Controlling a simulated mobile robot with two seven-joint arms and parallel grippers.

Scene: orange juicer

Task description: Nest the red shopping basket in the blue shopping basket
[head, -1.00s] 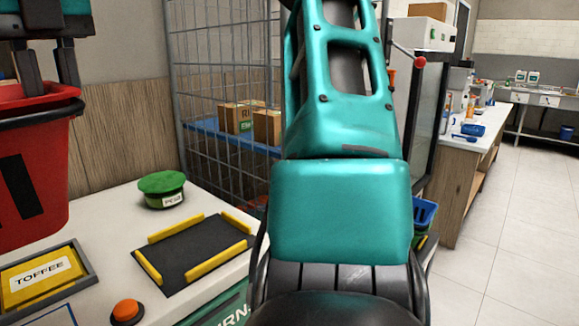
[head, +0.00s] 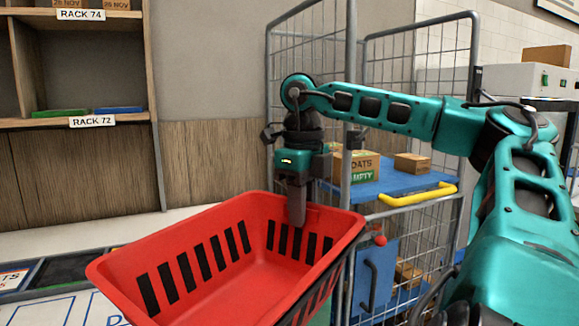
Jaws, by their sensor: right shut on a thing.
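The red basket (head: 200,285) is large in the front of the head view, tilted and empty as far as its inside shows. Its sides have rows of dark slots, and its lower part is cut off by the frame. My right gripper (head: 297,205) points down at the far rim of the basket, with one finger seen inside the wall. It is shut on that rim. The other finger is hidden behind the wall. My left gripper is not in view. I cannot see the blue basket in the present view.
A wire cage trolley (head: 415,195) with a blue shelf, cartons (head: 358,166) and a yellow handle (head: 417,194) stands close behind and right of the basket. A wooden rack (head: 80,60) is at the left. A pale counter (head: 60,243) runs below it.

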